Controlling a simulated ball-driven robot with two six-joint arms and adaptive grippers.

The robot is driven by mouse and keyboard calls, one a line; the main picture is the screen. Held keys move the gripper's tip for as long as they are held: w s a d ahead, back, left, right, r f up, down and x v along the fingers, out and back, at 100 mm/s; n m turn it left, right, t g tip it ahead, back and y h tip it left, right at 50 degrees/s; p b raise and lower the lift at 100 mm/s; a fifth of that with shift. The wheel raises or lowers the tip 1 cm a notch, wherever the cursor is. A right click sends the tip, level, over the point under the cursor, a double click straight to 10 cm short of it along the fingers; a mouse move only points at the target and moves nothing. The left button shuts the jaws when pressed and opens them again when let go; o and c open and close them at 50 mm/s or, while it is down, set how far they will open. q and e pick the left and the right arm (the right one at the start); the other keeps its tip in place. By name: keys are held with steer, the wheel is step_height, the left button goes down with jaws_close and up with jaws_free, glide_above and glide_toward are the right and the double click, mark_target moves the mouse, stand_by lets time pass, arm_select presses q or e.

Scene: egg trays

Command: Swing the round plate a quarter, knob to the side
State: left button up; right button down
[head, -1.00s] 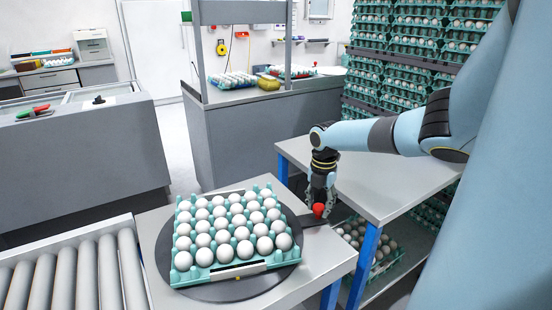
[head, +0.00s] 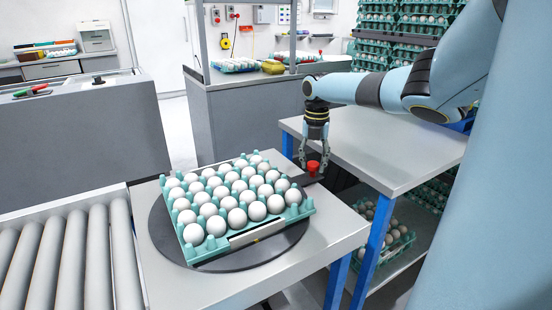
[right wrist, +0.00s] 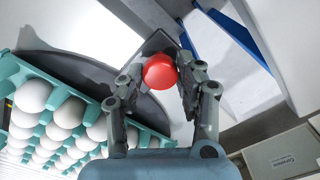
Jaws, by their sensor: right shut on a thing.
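The round dark plate (head: 168,236) lies on a grey table and bears a teal tray (head: 207,250) full of white eggs. The tray sits turned at an angle, its labelled edge facing front right. A dark arm juts from the plate's right side, with the red knob (head: 313,166) on its end. My right gripper (head: 315,170) is shut on the knob from above. In the right wrist view the red knob (right wrist: 160,72) sits between the fingertips (right wrist: 162,75), with the tray to the left. My left gripper is not in view.
A roller conveyor (head: 70,260) stands left of the plate's table. A grey side table (head: 390,150) with blue legs stands close on the right, its top mostly clear. Below it are more eggs (head: 385,235). Stacked egg trays (head: 405,30) fill the back right.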

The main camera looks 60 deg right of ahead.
steer(key=shift+w+d+r, duration=0.1)
steer(key=c, duration=1.3)
jaws_free()
steer(key=o, duration=0.4)
steer(key=shift+w, duration=0.15)
step_height(320, 180, up, 12)
steer(key=shift+f, duration=0.1)
